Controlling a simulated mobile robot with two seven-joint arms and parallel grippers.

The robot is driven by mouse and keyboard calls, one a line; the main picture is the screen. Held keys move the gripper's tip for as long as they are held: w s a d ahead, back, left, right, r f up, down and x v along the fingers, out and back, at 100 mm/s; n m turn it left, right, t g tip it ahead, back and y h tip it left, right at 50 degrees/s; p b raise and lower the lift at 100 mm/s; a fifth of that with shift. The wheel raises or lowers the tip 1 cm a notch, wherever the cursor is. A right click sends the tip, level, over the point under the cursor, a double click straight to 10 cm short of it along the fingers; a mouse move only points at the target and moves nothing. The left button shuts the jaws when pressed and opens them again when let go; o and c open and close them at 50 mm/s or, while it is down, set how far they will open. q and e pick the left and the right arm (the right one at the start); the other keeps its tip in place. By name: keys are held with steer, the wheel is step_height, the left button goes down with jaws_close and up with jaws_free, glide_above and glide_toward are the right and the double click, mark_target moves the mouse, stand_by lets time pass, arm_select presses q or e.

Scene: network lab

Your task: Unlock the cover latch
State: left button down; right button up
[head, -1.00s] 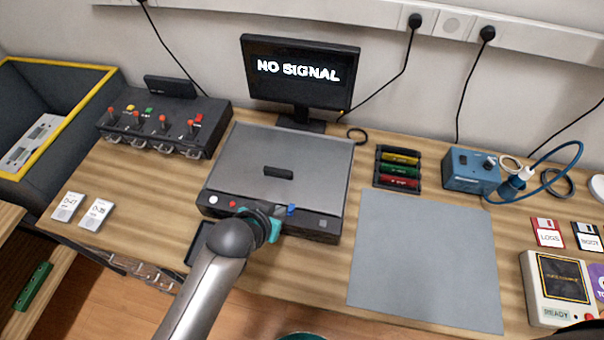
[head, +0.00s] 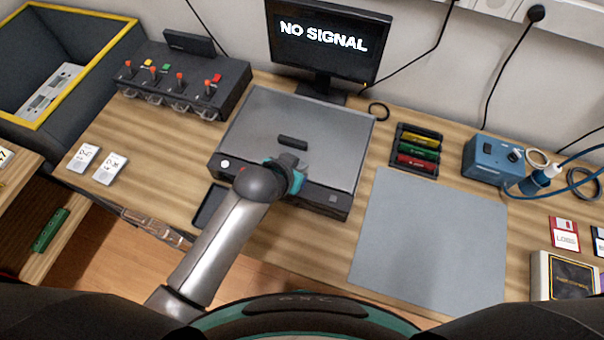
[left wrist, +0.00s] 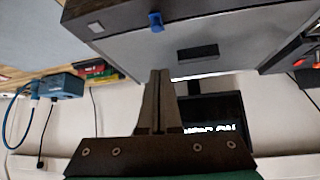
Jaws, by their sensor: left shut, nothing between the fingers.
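The device is a flat dark box with a grey lid-like cover (head: 310,120) and a small dark handle (head: 292,142). A small blue latch (left wrist: 156,22) shows at the cover's front edge in the left wrist view, which is upside down. In the head view my arm and gripper hide it. My left gripper (head: 287,162) is over the front part of the cover. Its shut, empty fingers (left wrist: 158,85) show in the left wrist view, apart from the latch in the picture. I cannot tell whether they touch the cover. My right gripper is not in view.
A switch box (head: 185,80) with red levers stands left of the device, a monitor (head: 325,45) behind it. A rack of coloured cartridges (head: 417,150), a blue box (head: 490,160) and a bare grey mat (head: 430,240) are to the right.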

arm_select(q)
steer(key=b, duration=0.2)
glide_above(309, 172)
step_height(309, 172, down, 6)
steer(key=shift+r, duration=0.25)
steer(key=shift+f, duration=0.3)
steer(key=shift+s+a+p, duration=0.3)
steer(key=shift+s, duration=0.3)
steer(key=shift+s+a+p, duration=0.25)
steer(key=shift+s+a, duration=0.05)
steer(key=shift+s, duration=0.25)
steer(key=shift+s+a+f, duration=0.1)
steer(key=shift+s+a, duration=0.15)
steer(key=shift+s, duration=0.25)
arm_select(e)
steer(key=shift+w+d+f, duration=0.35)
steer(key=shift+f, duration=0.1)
arm_select(q)
steer(key=shift+s, duration=0.1)
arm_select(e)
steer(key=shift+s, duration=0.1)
